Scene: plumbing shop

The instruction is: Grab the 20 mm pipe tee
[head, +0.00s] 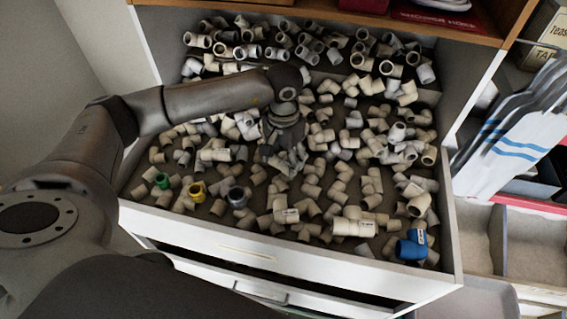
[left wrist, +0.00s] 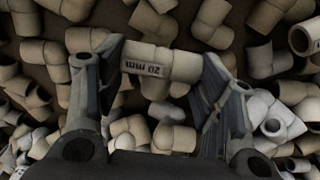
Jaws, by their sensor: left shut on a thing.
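A cream pipe tee (left wrist: 160,64) marked "20 mm" lies crosswise between the fingers of my left gripper (left wrist: 161,60) in the left wrist view. One fingertip is against each end of it, and the gripper is shut on it. In the head view my left gripper (head: 285,158) points down into the middle of the open drawer, among the fittings. There the gripper mostly hides the tee. From these views I cannot tell whether the tee is clear of the fittings beneath it. My right gripper is not in view.
The open drawer (head: 240,246) is crowded with loose cream fittings. Green (head: 162,181), yellow (head: 197,191) and blue (head: 411,246) fittings lie near its front. A wooden shelf (head: 330,17) overhangs the back. Blue-striped white packages (head: 517,140) stand to the right.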

